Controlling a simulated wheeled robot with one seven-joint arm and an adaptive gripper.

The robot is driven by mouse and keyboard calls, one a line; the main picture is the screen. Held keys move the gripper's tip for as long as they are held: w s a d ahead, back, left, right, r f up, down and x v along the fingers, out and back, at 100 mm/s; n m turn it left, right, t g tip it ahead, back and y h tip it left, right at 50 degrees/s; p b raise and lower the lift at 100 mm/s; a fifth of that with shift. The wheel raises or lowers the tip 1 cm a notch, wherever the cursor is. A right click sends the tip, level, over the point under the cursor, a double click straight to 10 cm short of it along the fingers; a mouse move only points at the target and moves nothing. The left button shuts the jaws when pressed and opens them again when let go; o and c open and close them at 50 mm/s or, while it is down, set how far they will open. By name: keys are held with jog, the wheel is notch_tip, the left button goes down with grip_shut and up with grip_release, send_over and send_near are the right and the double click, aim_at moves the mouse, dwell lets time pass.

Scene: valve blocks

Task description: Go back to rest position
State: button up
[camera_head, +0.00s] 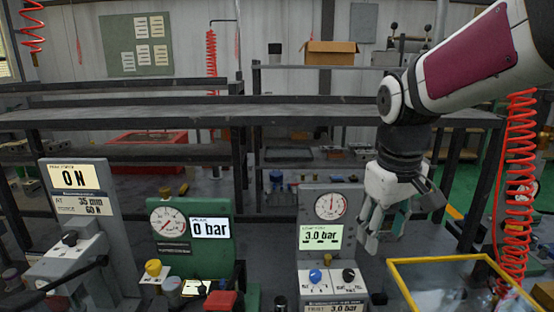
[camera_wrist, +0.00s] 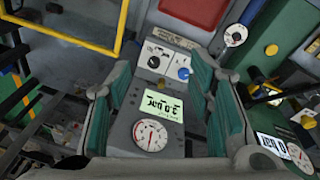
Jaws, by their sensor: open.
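My gripper (camera_head: 385,222) hangs from my arm at the right of the head view, fingers pointing down. It is open and nothing shows between its fingers. It is beside the right edge of the grey valve block (camera_head: 322,262) with the 3.0 bar display; I cannot tell the depth gap. In the wrist view the open fingers (camera_wrist: 165,85) frame that same grey block (camera_wrist: 122,133), with its gauge, display, blue knob (camera_wrist: 184,73) and black knob.
A green block (camera_head: 190,260) reading 0 bar and a grey press panel (camera_head: 75,195) reading 0 N stand to the left. A yellow frame (camera_head: 440,258) lies at right, near a red coiled hose (camera_head: 517,190). Dark shelving (camera_head: 250,115) runs behind.

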jog(key=s+m+t, duration=0.2)
jog(key=s+m, duration=0.2)
jog(key=s, duration=1.5)
jog(key=shift+f+t+y, duration=0.15)
jog(key=shift+t+y, duration=0.15)
jog(key=shift+y, duration=0.1)
dwell(1.6)
